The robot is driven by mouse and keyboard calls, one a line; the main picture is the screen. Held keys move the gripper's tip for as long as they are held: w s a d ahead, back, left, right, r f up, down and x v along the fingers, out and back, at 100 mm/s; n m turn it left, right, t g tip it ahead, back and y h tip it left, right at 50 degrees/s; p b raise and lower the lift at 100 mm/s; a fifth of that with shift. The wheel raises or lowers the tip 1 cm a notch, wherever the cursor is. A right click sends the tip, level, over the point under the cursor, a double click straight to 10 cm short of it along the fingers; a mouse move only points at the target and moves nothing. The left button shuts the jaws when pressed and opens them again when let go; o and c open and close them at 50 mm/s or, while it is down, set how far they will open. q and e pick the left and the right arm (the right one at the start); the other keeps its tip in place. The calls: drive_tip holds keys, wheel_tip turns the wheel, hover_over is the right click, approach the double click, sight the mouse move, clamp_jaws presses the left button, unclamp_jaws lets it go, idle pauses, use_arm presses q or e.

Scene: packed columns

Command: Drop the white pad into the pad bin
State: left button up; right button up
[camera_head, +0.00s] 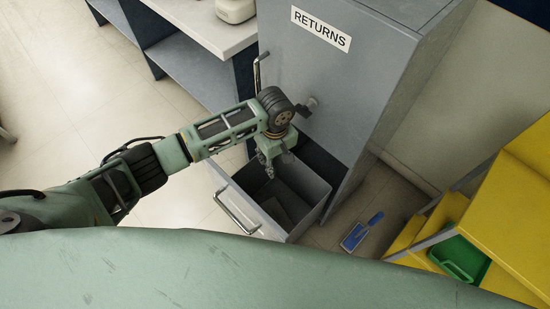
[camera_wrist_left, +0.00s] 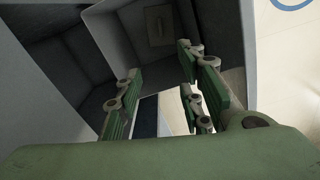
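The pad bin (camera_head: 233,205) is a grey pull-out bin, open at the foot of the grey cabinet marked RETURNS. A flat rectangular piece (camera_head: 276,210) lies in shadow inside it. A similar greyish piece (camera_wrist_left: 158,25) shows in the left wrist view. I cannot tell whether it is the white pad. My left gripper (camera_head: 268,170) points down over the bin's opening. In the left wrist view its green fingers (camera_wrist_left: 158,105) stand apart, with pale and dark blue surfaces visible between them. I see no pad held in them. My right gripper is out of view.
The RETURNS cabinet (camera_head: 345,75) stands right behind the bin. A shelf unit with a pale top (camera_head: 205,25) is at the upper left. A blue-handled tool (camera_head: 362,232) lies on the floor. Yellow steps (camera_head: 505,205) with a green tray (camera_head: 458,258) stand at right.

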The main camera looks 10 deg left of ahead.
use_arm(q)
drive_tip(key=shift+r, duration=0.15)
wheel_tip(320, 180, up, 12)
idle(0.3)
idle(0.5)
